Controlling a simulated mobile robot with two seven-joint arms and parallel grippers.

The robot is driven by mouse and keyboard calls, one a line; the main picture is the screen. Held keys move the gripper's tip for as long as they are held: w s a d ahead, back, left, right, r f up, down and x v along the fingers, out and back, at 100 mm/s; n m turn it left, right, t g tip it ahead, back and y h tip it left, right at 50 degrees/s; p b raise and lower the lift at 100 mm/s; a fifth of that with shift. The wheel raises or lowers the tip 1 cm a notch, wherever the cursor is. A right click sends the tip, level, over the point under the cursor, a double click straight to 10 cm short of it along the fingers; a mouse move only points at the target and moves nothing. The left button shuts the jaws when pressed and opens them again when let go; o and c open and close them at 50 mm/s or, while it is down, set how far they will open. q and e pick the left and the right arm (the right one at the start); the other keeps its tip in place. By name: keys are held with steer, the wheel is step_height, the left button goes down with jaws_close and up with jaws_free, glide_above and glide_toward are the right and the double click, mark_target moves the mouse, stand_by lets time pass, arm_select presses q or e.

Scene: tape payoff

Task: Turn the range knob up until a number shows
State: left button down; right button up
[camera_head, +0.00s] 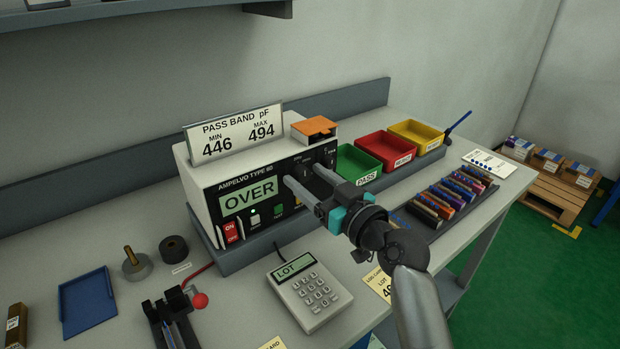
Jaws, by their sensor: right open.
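The white and black meter (205,190), marked AMPELVO TYPE 60, stands on the bench, and its green display (248,195) reads OVER. My right gripper (303,176) is open, its two fingers reaching to the right part of the meter's front panel. The range knob cannot be made out; the fingers cover part of the panel there. I cannot tell whether the fingertips touch anything. A card (235,130) on top reads PASS BAND pF, MIN 446, MAX 494. My left gripper is not in view.
Green (357,168), red (385,150) and yellow (418,136) bins stand right of the meter. A keypad unit (309,298) marked LOT, a black fixture with a red ball (200,300) and a blue tray (88,303) lie in front. A rack of parts (450,196) is at right.

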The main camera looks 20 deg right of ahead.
steer(key=shift+c, duration=0.4)
jaws_close()
